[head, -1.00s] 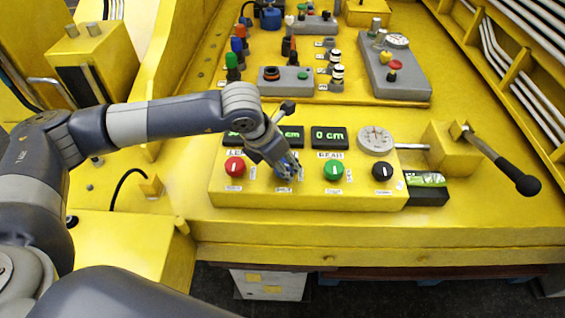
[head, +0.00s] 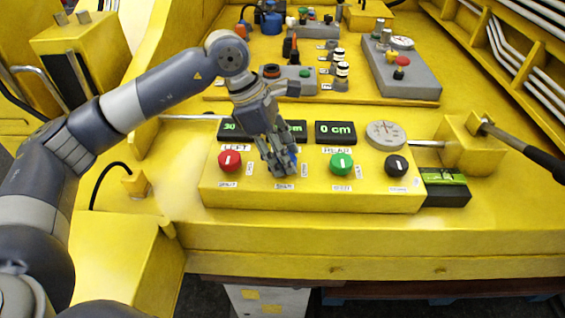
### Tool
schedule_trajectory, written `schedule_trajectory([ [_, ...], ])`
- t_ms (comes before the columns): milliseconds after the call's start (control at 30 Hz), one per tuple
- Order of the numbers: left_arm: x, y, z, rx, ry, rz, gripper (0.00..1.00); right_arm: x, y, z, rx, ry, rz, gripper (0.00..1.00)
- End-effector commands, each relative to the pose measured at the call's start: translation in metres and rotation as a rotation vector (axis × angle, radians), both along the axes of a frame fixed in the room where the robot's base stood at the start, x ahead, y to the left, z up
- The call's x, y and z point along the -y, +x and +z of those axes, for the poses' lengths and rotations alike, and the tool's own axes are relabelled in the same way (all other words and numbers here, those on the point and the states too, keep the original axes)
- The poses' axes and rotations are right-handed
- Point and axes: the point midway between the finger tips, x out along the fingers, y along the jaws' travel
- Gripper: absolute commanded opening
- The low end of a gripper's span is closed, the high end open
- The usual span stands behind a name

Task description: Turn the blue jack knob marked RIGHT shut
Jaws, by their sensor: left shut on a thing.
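The blue jack knob (head: 291,158) is on the yellow control box (head: 385,193), between the red knob (head: 229,161) and the green knob (head: 341,163). Only a bit of its blue shows. My left gripper (head: 283,167) reaches down from above and is shut on it, its fingers covering most of the knob. The label above the blue knob is hidden by the gripper. The way the blue knob's pointer faces cannot be seen. My right gripper is not in view.
A black knob (head: 396,166) sits right of the green one. Behind the knobs are a display (head: 335,132) reading 0 cm, a partly covered display (head: 297,130) and a round gauge (head: 386,134). A black-handled lever (head: 530,151) stands at the right.

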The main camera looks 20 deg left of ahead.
Motion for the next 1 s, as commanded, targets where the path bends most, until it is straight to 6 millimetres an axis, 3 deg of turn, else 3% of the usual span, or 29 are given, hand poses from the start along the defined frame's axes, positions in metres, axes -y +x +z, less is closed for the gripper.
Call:
schedule_trajectory([
  [100, 0.0, 0.002, -0.002, 0.003, -0.002, -0.11, 0.17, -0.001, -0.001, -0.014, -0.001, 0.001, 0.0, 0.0],
  [500, 0.0, 0.004, -0.001, 0.003, 0.0, -0.47, 0.17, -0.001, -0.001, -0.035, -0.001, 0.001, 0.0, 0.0],
  [1000, 0.001, 0.005, 0.0, 0.004, 0.001, -0.712, 0.17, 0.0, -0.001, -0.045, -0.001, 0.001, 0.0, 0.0],
])
